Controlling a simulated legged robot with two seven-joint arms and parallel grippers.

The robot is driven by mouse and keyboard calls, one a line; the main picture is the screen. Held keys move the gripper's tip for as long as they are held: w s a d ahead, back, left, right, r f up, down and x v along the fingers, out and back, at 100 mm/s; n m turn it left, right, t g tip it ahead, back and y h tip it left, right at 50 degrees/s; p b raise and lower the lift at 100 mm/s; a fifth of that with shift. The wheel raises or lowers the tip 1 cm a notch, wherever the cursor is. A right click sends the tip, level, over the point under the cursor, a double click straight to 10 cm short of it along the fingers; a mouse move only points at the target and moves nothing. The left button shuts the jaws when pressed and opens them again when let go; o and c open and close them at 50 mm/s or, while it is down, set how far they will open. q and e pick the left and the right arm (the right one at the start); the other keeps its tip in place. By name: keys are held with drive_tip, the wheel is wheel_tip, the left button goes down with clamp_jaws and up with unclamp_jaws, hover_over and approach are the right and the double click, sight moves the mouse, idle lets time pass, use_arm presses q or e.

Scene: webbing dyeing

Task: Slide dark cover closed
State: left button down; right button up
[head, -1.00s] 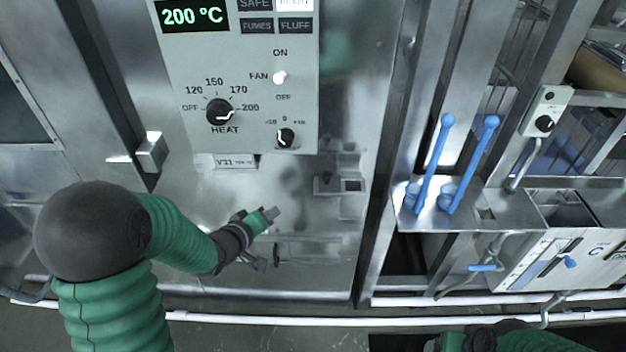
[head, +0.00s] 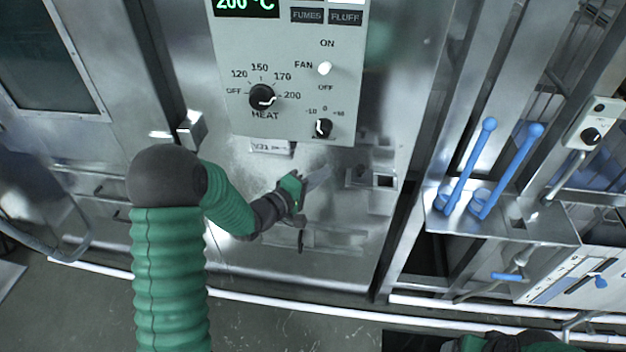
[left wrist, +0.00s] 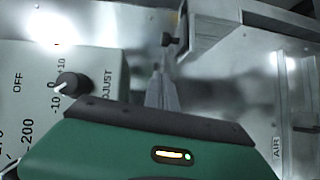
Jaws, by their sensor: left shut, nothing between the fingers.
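My left gripper (head: 320,178) is shut and empty in front of the steel panel, below the grey control box. Its fingertips point right toward a small metal fitting (head: 384,181) with a dark opening, and look a short way from it. I cannot tell which part is the dark cover. My right gripper (head: 475,344) shows only partly at the bottom edge.
The control box (head: 222,75) with heat and fan controls hangs just above the left gripper. A steel latch block (head: 192,130) is to its left. Two blue levers (head: 467,165) stand to the right. A white pipe (head: 270,301) runs low along the floor.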

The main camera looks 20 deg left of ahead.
sight(363, 172)
use_arm(q)
drive_tip(key=w+d, duration=0.1)
drive_tip(key=w+d+p, duration=0.1)
drive_tip(key=w+d, duration=0.2)
drive_tip(key=d, duration=0.1)
drive_tip(key=shift+w+d+f, duration=0.2)
drive_tip(key=shift+w+f, duration=0.1)
drive_tip(key=shift+f, duration=0.1)
drive_tip(key=shift+a, duration=0.1)
